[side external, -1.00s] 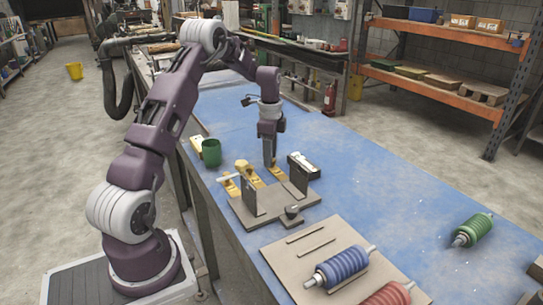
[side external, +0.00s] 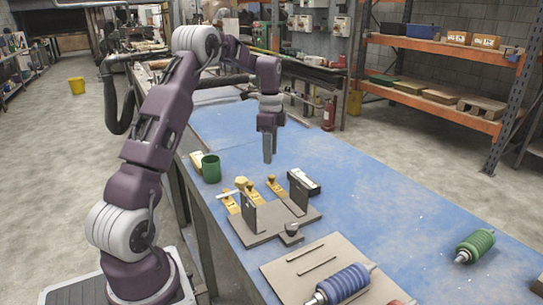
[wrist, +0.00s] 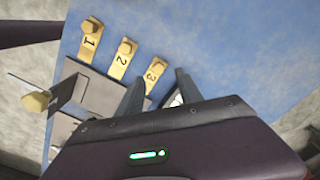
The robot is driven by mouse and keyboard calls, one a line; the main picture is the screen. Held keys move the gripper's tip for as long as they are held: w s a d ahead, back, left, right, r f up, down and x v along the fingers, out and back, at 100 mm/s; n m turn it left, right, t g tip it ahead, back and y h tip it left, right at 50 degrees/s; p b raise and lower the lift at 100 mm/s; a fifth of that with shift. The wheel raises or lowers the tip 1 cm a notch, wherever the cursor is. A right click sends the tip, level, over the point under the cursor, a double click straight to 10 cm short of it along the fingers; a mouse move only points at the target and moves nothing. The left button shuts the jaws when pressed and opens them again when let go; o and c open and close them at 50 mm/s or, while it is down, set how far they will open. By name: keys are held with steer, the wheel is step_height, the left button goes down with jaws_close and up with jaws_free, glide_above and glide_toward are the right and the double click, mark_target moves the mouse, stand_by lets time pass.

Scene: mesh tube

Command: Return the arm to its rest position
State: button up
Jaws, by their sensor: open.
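My gripper (side external: 267,160) hangs above the blue workbench (side external: 400,195), fingers pointing down. It is beyond and above the yellow numbered pieces, touching nothing visible. In the wrist view my two fingers (wrist: 160,78) are apart, with no object held between them. That view shows yellow piece 1 (wrist: 90,40), piece 2 (wrist: 123,60) and piece 3 (wrist: 152,77), partly hidden by a finger. My arm is raised and bent over the bench.
A grey fixture (side external: 270,224) with two upright plates stands near the pieces. A green mug (side external: 211,168) is left, a black-and-white box (side external: 304,182) right. A blue roller (side external: 343,284) lies on a board in front; a green roller (side external: 474,245) lies far right. The bench's middle right is clear.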

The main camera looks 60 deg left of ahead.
steer(key=s+d+r+n+t+y, duration=0.15)
steer(key=s+d+r, duration=0.25)
steer(key=d+r, duration=0.4)
steer(key=s+d+r+n+t+h, duration=0.15)
steer(key=s+d+r, duration=0.35)
steer(key=d, duration=0.5)
steer(key=s+d+n+t, duration=0.1)
steer(key=s+d+n, duration=0.2)
steer(key=s+d, duration=0.3)
steer(key=s+d+f+n+t, duration=0.1)
steer(key=s+d+n, duration=0.2)
steer(key=s, duration=0.7)
steer(key=d, duration=0.2)
steer(key=shift+s+d+f+t, duration=0.15)
steer(key=shift+s+d+t, duration=0.15)
steer(key=shift+s+d, duration=0.1)
